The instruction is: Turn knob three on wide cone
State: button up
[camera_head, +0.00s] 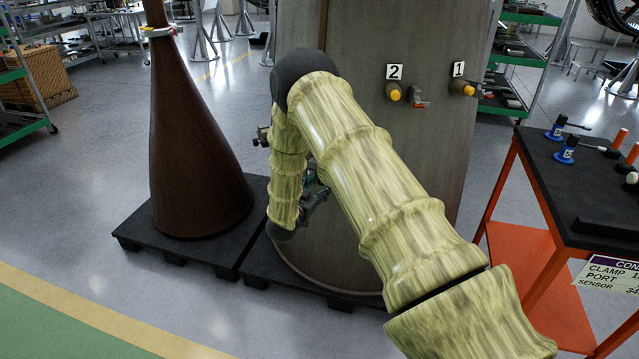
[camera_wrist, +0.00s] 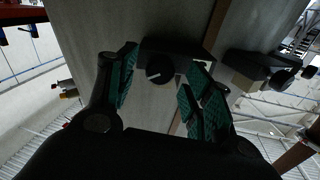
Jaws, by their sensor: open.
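The wide cone (camera_head: 440,150) is the broad grey-brown body behind my arm, standing on a dark pallet. It bears yellow-tipped knobs labelled 2 (camera_head: 395,92) and 1 (camera_head: 462,89). No label three shows in either view. My gripper (camera_wrist: 163,68) is open, its teal-padded fingers apart on either side of a round black knob (camera_wrist: 160,70) with a white pointer mark. I cannot tell whether the pads touch that knob. In the head view my gripper (camera_head: 313,192) is mostly hidden by my arm, close to the cone's face.
A narrow dark brown cone (camera_head: 195,140) stands on its own pallet at left. Another black fitting (camera_wrist: 258,70) juts from the surface right of the knob in the wrist view. An orange-framed cart (camera_head: 575,190) with tools stands at right. Floor at front left is clear.

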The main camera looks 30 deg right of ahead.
jog(key=shift+w+d, duration=0.35)
jog(key=shift+d, duration=0.3)
jog(key=shift+c, duration=0.2)
jog(key=c, duration=1)
